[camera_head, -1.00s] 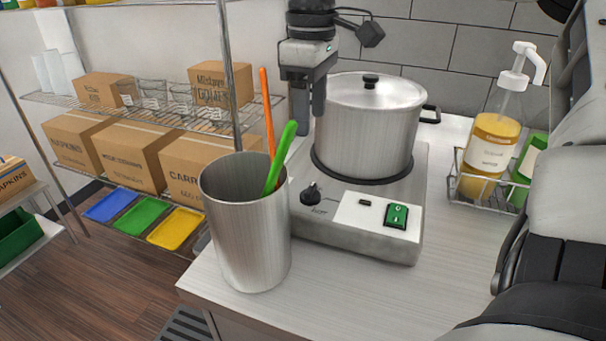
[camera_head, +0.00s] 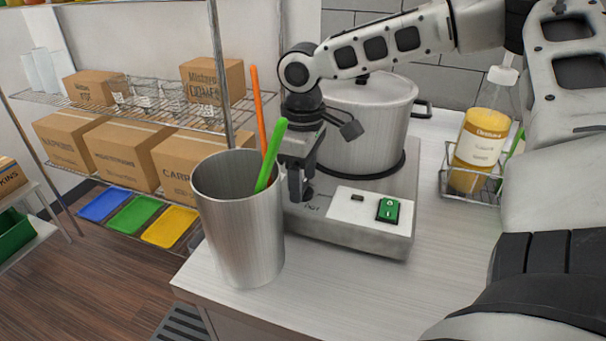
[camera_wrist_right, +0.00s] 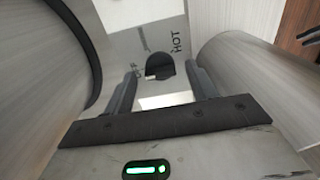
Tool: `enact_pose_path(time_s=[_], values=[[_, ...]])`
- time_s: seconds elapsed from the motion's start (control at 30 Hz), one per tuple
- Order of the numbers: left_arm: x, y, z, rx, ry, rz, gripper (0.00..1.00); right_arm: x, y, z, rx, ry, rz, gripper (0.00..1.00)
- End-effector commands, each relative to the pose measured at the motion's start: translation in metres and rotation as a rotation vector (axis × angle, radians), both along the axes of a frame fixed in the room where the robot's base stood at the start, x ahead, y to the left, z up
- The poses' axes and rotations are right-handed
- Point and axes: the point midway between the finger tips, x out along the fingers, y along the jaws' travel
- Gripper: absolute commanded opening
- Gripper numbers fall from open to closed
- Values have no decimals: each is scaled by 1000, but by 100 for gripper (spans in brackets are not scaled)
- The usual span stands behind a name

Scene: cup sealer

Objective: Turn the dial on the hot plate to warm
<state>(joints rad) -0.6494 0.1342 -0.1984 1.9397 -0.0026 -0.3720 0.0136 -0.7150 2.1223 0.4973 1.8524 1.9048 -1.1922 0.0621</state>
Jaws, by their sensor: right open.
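The hot plate (camera_head: 345,232) is a grey metal box on the counter with a white panel and a green switch (camera_head: 388,210). Its black dial (camera_wrist_right: 160,66) shows in the right wrist view between my fingers, with "HOT" lettered to its right and partly hidden lettering to its left. My right gripper (camera_head: 298,192) is open and points down at the dial from above. In the right wrist view the fingers (camera_wrist_right: 160,88) stand apart on either side of the dial's near side; I cannot tell whether they touch it. In the head view the gripper mostly hides the dial. My left gripper is not in view.
A lidded steel pot (camera_head: 362,125) stands on the hot plate. A steel cup (camera_head: 238,225) with green and orange utensils stands close left of the gripper. A wire basket (camera_head: 470,187) with a yellow pump bottle (camera_head: 482,140) is at right.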

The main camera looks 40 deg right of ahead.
Motion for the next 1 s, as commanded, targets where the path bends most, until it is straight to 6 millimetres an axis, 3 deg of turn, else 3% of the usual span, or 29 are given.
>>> enact_pose_path(time_s=[0.07,0.23,0.67,1.0], values=[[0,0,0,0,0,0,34,0,0,0,0,0,0,57],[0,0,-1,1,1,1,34,0,0,0,0,0,0,12],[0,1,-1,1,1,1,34,0,0,1,-2,0,-61,12],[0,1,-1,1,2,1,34,0,0,1,-2,0,-317,12]])
